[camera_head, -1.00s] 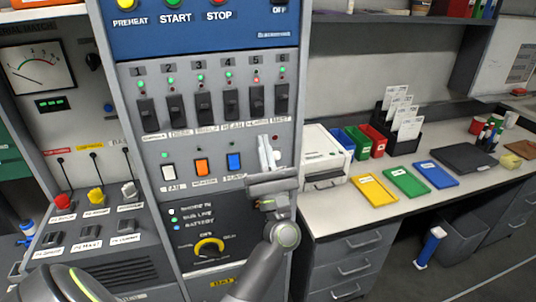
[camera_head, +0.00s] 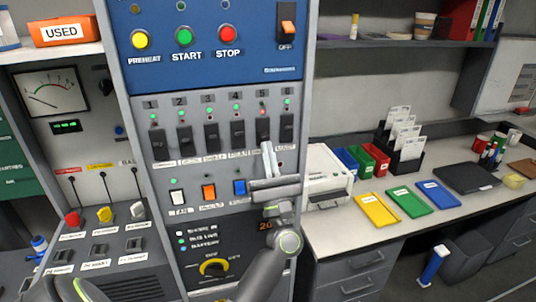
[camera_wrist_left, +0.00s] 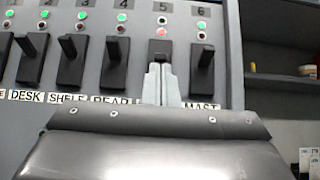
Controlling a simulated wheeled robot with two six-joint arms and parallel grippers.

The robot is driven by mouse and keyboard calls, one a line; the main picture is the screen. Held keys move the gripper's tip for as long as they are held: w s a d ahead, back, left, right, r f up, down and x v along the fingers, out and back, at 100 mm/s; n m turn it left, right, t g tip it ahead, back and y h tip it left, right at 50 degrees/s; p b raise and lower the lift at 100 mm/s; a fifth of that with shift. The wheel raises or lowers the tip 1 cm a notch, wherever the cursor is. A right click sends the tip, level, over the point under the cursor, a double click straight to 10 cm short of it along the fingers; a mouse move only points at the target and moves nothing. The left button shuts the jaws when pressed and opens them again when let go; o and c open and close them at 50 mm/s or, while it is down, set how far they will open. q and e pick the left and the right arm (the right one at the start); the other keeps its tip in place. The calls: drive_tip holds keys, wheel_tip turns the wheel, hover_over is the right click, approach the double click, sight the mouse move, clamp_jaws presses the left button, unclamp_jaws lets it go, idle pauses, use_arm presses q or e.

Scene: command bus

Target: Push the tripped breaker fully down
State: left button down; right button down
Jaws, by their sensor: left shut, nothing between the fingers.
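The row of breakers runs across the grey panel, numbered 1 to 6. Breaker 5 (camera_head: 263,129) has a red light above it, while the others show green. In the left wrist view its black lever (camera_wrist_left: 160,50) looks different in tilt from its neighbours and is partly covered by my fingertips. My left gripper (camera_head: 267,148) is shut and empty, pointing up at the panel just below breaker 5. In the left wrist view the gripper's fingertips (camera_wrist_left: 163,72) overlap the lever's lower end; contact cannot be told. My right gripper is not in view.
Breaker 4 (camera_head: 237,134) and breaker 6 (camera_head: 287,131) stand close on either side. A desk with coloured trays (camera_head: 408,203) lies to the right.

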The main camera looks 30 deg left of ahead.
use_arm(q)
drive_tip(key=shift+s+d+r+b, duration=0.15)
drive_tip(key=shift+s+r+b, duration=0.05)
drive_tip(key=shift+r+b, duration=0.3)
idle(0.4)
drive_tip(key=shift+d+r, duration=0.1)
drive_tip(key=shift+r, duration=0.15)
drive_tip(key=shift+s+d+r+b, duration=0.15)
drive_tip(key=shift+r+b, duration=0.2)
drive_tip(key=shift+r, duration=0.35)
drive_tip(key=shift+f, duration=0.1)
